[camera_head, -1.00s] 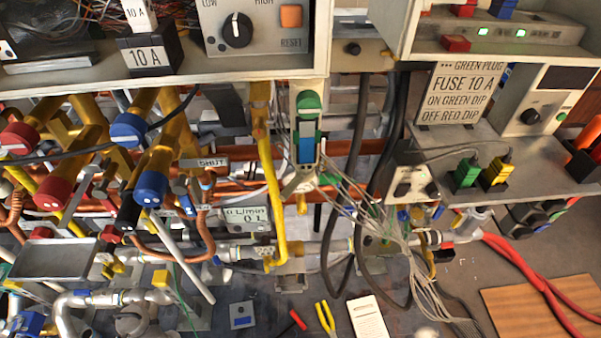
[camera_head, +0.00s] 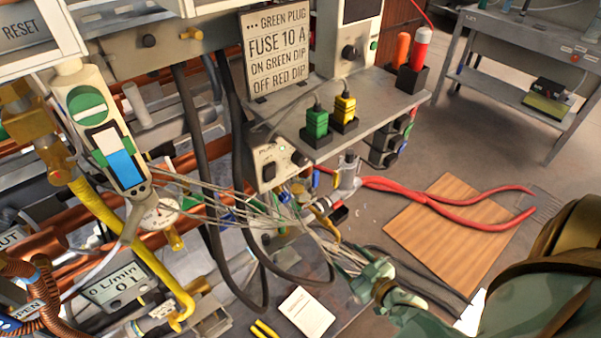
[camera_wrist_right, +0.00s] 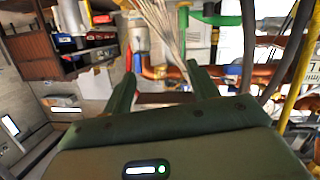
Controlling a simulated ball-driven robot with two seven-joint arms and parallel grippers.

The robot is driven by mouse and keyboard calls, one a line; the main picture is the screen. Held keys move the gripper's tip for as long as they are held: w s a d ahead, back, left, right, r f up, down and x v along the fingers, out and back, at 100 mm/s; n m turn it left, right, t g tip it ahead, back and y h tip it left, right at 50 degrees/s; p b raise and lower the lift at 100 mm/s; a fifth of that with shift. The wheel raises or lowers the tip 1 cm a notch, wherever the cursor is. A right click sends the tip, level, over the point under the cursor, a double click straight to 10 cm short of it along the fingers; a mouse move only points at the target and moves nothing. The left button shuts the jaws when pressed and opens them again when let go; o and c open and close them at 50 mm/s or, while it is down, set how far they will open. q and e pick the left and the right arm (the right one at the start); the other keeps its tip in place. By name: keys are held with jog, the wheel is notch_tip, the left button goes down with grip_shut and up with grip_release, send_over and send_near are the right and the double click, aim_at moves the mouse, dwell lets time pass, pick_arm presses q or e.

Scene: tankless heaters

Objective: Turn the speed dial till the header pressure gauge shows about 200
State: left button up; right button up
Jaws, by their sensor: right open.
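A round white gauge (camera_head: 160,214) shows left of centre in the head view, partly hidden by the white-and-green handheld unit and wires; its reading is too small to tell. A black knob (camera_head: 350,52) sits on the upright control box with a dark display. The pump-side white box (camera_head: 270,165) also has black knobs and a small green light; I cannot tell which knob is the speed dial. My right gripper (camera_head: 378,285) is low in the head view, apart from these knobs. In the right wrist view its two fingers (camera_wrist_right: 160,82) are spread with nothing between them. My left gripper is not in view.
A shelf (camera_head: 405,105) carries a green plug (camera_head: 317,122), a yellow plug (camera_head: 345,107) and red and orange handled tools. Loose pale wires and black hoses (camera_head: 195,130) hang in the middle. Open floor lies at right.

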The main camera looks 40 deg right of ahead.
jog(key=w+r+t, duration=0.3)
jog(key=r+t, duration=0.1)
jog(key=r, duration=0.5)
jog(key=t+y, duration=0.2)
jog(key=t, duration=0.1)
send_near(304, 161)
jog(key=b+x, duration=0.1)
jog(key=x, duration=0.7)
jog(key=shift+w, duration=0.45)
jog(key=shift+r, duration=0.1)
jog(key=c, duration=1)
